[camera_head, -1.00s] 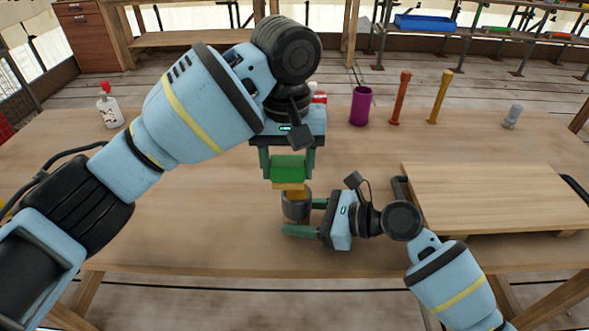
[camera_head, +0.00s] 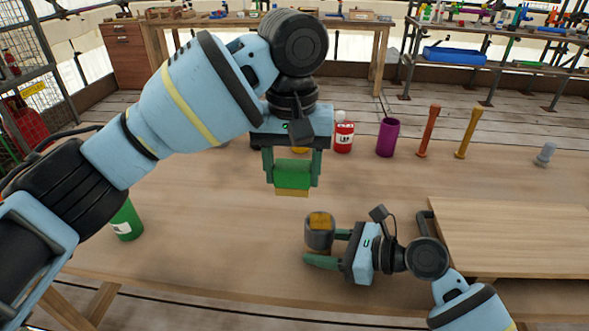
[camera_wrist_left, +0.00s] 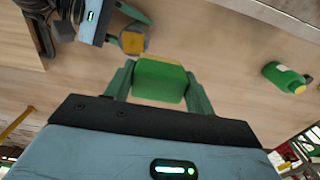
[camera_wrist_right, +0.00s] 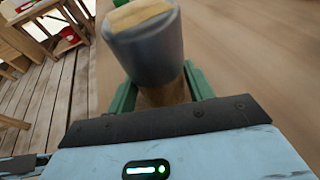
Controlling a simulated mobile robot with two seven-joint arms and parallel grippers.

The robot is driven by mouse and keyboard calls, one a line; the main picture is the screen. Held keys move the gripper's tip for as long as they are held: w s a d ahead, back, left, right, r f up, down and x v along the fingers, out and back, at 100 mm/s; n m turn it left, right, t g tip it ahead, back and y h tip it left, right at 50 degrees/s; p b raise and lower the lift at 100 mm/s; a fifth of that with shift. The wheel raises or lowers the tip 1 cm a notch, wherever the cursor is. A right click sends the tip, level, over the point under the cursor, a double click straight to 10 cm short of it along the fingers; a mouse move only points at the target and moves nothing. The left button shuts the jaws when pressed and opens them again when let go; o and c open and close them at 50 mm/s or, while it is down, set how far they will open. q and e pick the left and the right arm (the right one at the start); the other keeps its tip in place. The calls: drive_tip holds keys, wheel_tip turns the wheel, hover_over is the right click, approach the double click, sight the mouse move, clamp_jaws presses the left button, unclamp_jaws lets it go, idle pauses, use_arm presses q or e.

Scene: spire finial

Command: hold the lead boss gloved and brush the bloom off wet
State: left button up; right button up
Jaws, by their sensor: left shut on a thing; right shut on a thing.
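The lead boss (camera_head: 319,238) is a grey cylinder with a tan-yellow top, upright above the table. My right gripper (camera_head: 325,250) is shut on it. In the right wrist view the boss (camera_wrist_right: 150,50) sits on a brown lower part between the fingers (camera_wrist_right: 165,92). My left gripper (camera_head: 292,178) is shut on a green block-like brush (camera_head: 292,176) with a tan underside. The brush is above and a little left of the boss, apart from it. In the left wrist view the brush (camera_wrist_left: 158,80) is between the fingers, with the boss (camera_wrist_left: 132,40) beyond.
A red-and-white bottle (camera_head: 343,136), a purple cup (camera_head: 387,138), a red post (camera_head: 428,132) and a yellow post (camera_head: 468,132) stand at the back. A green bottle (camera_head: 127,222) stands at left, partly behind my arm. A raised wooden board (camera_head: 510,235) lies at right. The table's middle is clear.

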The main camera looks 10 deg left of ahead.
drive_tip(key=o, duration=0.8)
drive_tip(key=shift+o, duration=0.2)
drive_tip(key=v, duration=1.2)
drive_tip(key=shift+s, duration=0.1)
